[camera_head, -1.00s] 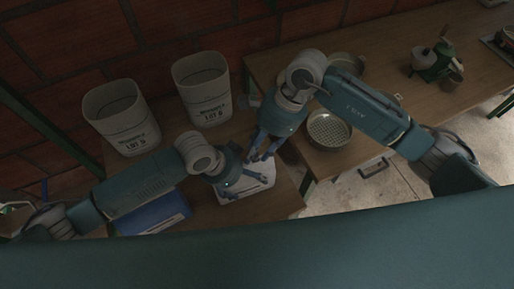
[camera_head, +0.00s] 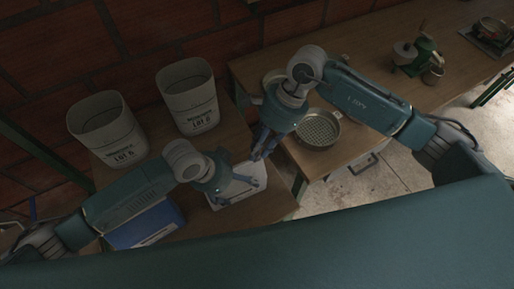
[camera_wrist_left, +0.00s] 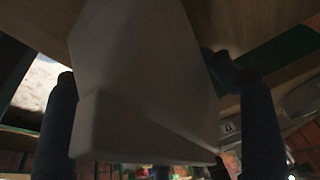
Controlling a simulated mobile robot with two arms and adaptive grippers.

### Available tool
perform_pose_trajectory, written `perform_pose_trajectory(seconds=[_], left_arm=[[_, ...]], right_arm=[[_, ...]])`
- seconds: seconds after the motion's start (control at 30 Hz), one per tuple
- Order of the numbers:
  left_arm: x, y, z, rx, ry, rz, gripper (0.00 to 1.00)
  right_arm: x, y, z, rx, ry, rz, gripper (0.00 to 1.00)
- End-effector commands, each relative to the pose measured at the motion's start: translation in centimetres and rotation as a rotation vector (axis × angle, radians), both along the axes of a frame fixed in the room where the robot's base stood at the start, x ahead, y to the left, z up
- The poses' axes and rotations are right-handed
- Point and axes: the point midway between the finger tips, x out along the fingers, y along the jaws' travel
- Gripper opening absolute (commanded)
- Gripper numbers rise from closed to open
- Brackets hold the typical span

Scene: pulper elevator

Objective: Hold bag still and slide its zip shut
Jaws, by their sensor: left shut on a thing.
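The pale bag (camera_head: 229,201) lies on the wooden table in the head view, partly hidden by my grippers. It shows large and blank in the left wrist view (camera_wrist_left: 145,75), between the two dark fingers. My left gripper (camera_head: 247,182) is shut on the bag from its left side. Its fingers stand at either side of the bag in the left wrist view (camera_wrist_left: 160,95). My right gripper (camera_head: 262,153) is at the bag's far right edge. Whether its fingers are shut, and on what, is too small to tell. The zip and its slider cannot be made out.
Two white lot-labelled buckets, one at the left (camera_head: 108,130) and one nearer the middle (camera_head: 188,98), stand behind the bag. A blue flat object (camera_head: 147,226) lies at left. A round perforated pan (camera_head: 318,130) and a green hand-cranked device (camera_head: 419,58) stand on the right table.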

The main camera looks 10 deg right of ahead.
Motion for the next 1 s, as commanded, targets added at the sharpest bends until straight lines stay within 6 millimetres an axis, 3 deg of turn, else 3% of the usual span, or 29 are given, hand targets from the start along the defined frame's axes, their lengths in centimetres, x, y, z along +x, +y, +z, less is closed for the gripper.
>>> perform_pose_trajectory(seconds=[0.43,0.8,1.0], left_arm=[[-0.2,0.1,-0.2,0.004,0.006,0.0,0.35],[-0.2,0.1,-0.2,0.004,0.006,0.0,0.35],[-0.2,0.1,-0.2,0.004,0.006,0.0,0.35]], right_arm=[[0.0,-0.3,0.7,-0.001,0.002,0.001,0.35],[0.8,-3.0,7.5,-0.002,-0.004,0.0,0.35],[1.0,-4.1,10.1,-0.002,0.0,0.0,0.35]])
